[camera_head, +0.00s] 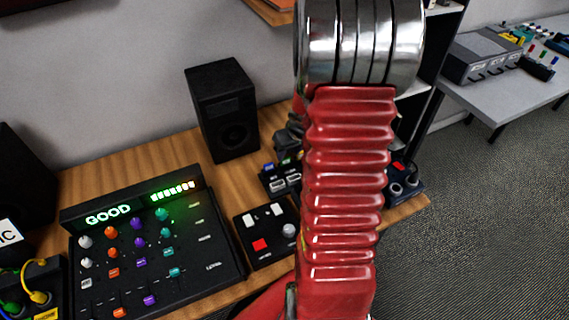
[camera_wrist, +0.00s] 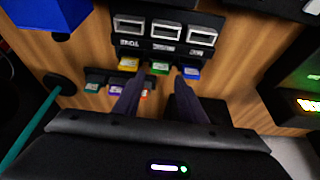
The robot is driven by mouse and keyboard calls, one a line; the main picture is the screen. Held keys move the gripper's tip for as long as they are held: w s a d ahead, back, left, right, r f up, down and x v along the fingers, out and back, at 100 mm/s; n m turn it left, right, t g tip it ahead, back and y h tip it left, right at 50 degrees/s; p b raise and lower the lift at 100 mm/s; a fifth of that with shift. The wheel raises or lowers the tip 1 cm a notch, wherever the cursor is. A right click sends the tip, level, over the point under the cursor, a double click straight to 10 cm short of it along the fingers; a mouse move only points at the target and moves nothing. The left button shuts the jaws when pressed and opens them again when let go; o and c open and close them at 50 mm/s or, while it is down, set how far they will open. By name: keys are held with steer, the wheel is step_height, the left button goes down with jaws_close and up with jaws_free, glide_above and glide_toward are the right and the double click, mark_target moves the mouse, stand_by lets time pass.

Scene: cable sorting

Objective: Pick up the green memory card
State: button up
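The green memory card (camera_wrist: 160,68) shows in the wrist view, in a row between a yellow card (camera_wrist: 128,64) and a blue card (camera_wrist: 190,72). The row lies just below a black slotted block (camera_wrist: 165,32). My gripper (camera_wrist: 158,84) is open, its two dark fingers apart with tips just below the row, on either side of the green card's position. Nothing shows held between them. In the head view my red arm hides most of the gripper; the slotted block (camera_head: 286,184) shows partly to the arm's left.
A lower rack holds a teal card (camera_wrist: 93,88), a purple card (camera_wrist: 115,90) and an orange card partly behind my left finger. A blue box (camera_wrist: 45,14) stands at upper left. In the head view a mixer (camera_head: 215,262), small control box (camera_head: 265,232) and speaker (camera_head: 224,105) crowd the desk.

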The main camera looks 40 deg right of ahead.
mark_target(286, 158)
steer(key=shift+f, duration=0.1)
steer(key=shift+x, duration=2.5)
steer(key=c, duration=0.8)
step_height(286, 158, up, 10)
steer(key=shift+r, duration=0.1)
steer(key=shift+w+a, duration=0.1)
steer(key=shift+a, duration=0.05)
